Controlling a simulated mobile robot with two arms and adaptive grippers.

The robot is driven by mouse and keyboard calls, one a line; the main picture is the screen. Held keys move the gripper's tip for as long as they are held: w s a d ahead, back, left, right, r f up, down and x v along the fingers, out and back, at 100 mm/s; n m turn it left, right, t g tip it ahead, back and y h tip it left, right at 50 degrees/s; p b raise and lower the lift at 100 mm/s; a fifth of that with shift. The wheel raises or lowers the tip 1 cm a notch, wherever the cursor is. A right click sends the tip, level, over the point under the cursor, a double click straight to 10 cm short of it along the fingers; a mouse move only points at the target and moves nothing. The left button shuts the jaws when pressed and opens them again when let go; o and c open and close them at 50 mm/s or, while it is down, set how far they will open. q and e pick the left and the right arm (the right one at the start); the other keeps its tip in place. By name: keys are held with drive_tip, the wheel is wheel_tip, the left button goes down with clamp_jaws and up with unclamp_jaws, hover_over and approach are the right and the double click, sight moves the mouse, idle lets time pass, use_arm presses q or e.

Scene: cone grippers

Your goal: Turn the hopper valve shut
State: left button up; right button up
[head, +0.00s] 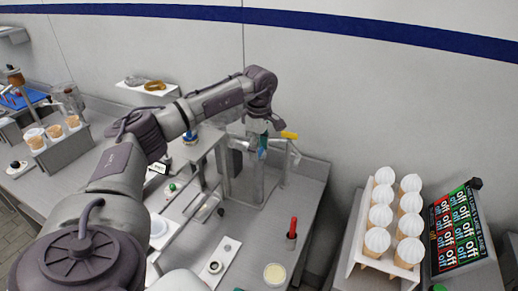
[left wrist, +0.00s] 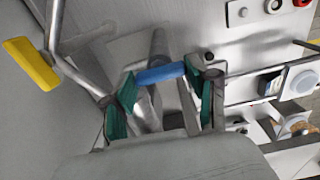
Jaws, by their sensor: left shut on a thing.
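The dispensing machine (head: 262,188) stands on the grey counter by the wall. My left arm reaches over to it from the left. In the left wrist view, the green-padded fingers of the left gripper (left wrist: 165,98) are shut on a blue handle (left wrist: 160,74), which spans between the pads. I take this as the hopper valve. A yellow-ended lever (head: 289,135) sits beside the gripper and also shows in the left wrist view (left wrist: 30,63), apart from the fingers. My right gripper is not in view.
A rack of white-topped cones (head: 378,240) and a sign board (head: 458,230) stand at the right. A red-handled tool (head: 292,228) stands upright on the counter. Another cone holder (head: 60,150) is at the left. A shelf (head: 145,88) is on the wall.

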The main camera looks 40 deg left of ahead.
use_arm(q)
drive_tip(key=shift+w+r, duration=0.1)
idle(0.3)
drive_tip(key=o, duration=1.2)
drive_tip(key=shift+c, duration=0.2)
wheel_tip(320, 180, up, 12)
